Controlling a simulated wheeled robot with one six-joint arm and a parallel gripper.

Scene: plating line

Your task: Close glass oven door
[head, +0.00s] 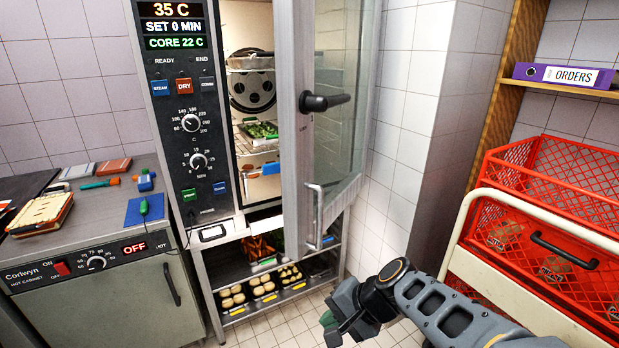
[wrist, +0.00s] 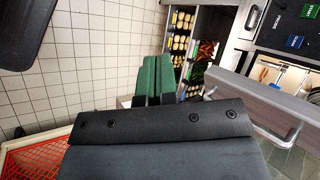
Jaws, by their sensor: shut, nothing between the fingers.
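The glass oven door (head: 335,120) stands open in the head view, hinged out toward the right, with trays of food showing inside the oven behind it. A black handle (head: 325,101) sticks out of its frame edge, and a metal bar handle (head: 315,215) is lower down. In the wrist view the door's lower edge (wrist: 262,112) runs along the right side. My gripper (head: 328,322) is low in front of the door and to its right, apart from it. Its green fingers, also in the wrist view (wrist: 156,78), are shut and empty.
A rack (head: 262,292) with trays of food stands under the oven. Red crates (head: 555,220) on a white-railed cart (head: 530,275) stand close on the right, beside my arm. A hot cabinet (head: 110,300) is on the left. Some tiled floor shows below the door.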

